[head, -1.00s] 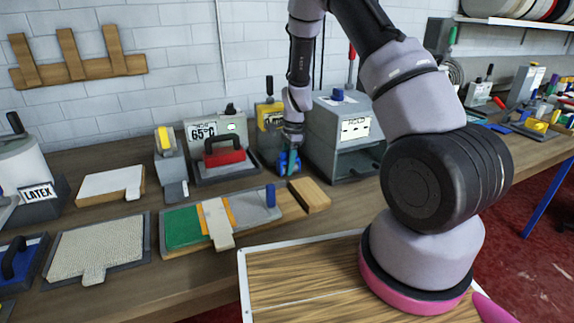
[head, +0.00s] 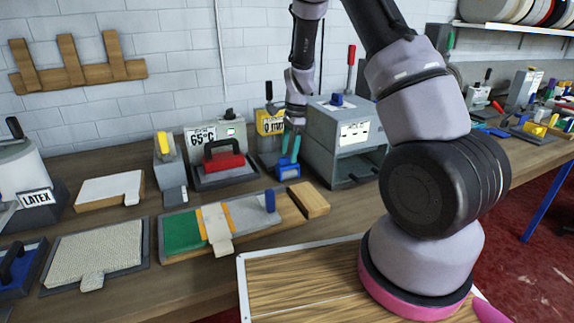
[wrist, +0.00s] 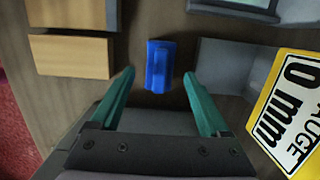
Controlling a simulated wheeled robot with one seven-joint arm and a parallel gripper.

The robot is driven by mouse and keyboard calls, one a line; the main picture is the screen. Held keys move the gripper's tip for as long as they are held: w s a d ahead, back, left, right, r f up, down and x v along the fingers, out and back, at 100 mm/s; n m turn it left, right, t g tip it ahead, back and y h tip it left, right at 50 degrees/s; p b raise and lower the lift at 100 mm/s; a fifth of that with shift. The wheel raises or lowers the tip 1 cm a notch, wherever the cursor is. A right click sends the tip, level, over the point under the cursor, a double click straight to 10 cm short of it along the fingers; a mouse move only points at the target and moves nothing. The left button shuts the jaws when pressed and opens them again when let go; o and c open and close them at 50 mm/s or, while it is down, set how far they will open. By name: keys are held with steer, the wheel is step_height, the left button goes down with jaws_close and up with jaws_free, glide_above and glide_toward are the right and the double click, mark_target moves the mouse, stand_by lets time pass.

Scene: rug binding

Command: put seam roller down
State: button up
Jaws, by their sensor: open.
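A small blue object, which looks like the seam roller (head: 287,171), rests on the workbench between a wooden block and a grey machine. In the wrist view the blue object (wrist: 160,66) lies ahead of my fingertips, roughly midway between them. My gripper (head: 290,148) has teal fingers and is just above the blue object in the head view. The fingers (wrist: 158,75) are spread wide with nothing held between them.
The wooden block (head: 309,200) is close on one side, the grey machine (head: 345,135) on the other. A yellow gauge holder (head: 270,122) stands behind.

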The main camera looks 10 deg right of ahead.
steer(key=r, duration=0.5)
steer(key=shift+d+r, duration=0.25)
steer(key=shift+d, duration=0.15)
steer(key=s+d+r+n+t+y, duration=0.1)
steer(key=s+r+n+t, duration=0.3)
steer(key=r, duration=0.6)
steer(key=s+d+r+n+g, duration=0.1)
steer(key=s+r, duration=0.4)
steer(key=r, duration=0.4)
steer(key=s+d+r+n+t, duration=0.1)
steer(key=s+r+n+t, duration=0.1)
steer(key=s, duration=0.7)
steer(key=s+d+r+n+t, duration=0.1)
steer(key=s+r+n+t, duration=0.1)
steer(key=s+r+n, duration=0.2)
steer(key=s+r, duration=0.3)
steer(key=s, duration=0.2)
steer(key=shift+s+d+r+n+t+h, duration=0.2)
steer(key=shift+d+n+t+h, duration=0.1)
steer(key=shift+n+h, duration=0.1)
steer(key=shift+w, duration=0.1)
